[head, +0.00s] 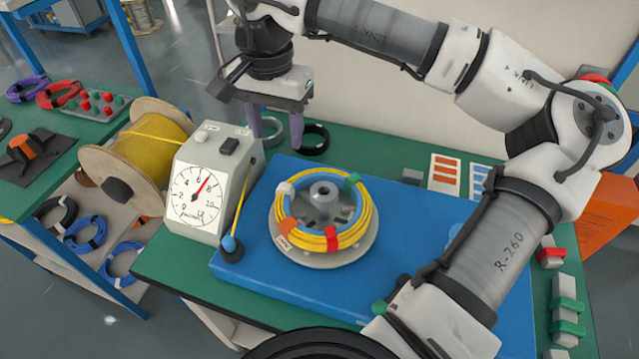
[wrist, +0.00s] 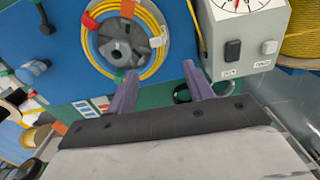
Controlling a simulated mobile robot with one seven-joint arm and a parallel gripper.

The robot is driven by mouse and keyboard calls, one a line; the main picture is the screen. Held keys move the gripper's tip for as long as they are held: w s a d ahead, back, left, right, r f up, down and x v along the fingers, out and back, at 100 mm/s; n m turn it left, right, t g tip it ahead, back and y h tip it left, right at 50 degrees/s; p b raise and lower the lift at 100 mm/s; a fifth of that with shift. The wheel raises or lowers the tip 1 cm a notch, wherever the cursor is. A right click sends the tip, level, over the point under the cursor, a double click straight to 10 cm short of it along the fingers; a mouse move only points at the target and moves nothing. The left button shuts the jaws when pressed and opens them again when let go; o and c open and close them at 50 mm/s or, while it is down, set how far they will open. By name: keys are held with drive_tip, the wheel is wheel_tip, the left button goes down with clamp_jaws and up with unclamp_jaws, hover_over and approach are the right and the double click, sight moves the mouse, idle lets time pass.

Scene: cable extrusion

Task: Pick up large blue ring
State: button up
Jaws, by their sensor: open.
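A large ring (head: 362,215) of yellow cable with a blue inner band lies around the grey hub (head: 323,200) on a round grey plate. White, green, red and orange clips sit on it. In the wrist view the ring (wrist: 162,58) is partly cut off at the top. My gripper (head: 280,138) is open and empty, behind and above the ring, with its purple fingers apart. In the wrist view the gripper (wrist: 160,72) points toward the ring's near right side. Blue cable coils (head: 84,233) also lie on the lower shelf at left.
The gauge box (head: 212,183) stands left of the ring, beside a large yellow cable spool (head: 152,150). A black ring (head: 314,139) lies on the green table behind my gripper. My arm spans the right side. The blue base (head: 290,285) is clear in front.

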sight(284, 185)
wheel_tip(284, 185, down, 8)
drive_tip(key=shift+s+f+p, duration=0.15)
drive_tip(key=shift+f+p, duration=0.05)
drive_tip(key=shift+p, duration=0.3)
drive_tip(key=shift+s+d+f+p, duration=0.1)
drive_tip(key=shift+f+p, duration=0.35)
drive_tip(key=shift+f, duration=0.9)
drive_tip(key=shift+s+d+f+p, duration=0.1)
drive_tip(key=shift+f+p, duration=0.3)
drive_tip(key=shift+f, duration=0.95)
clamp_jaws()
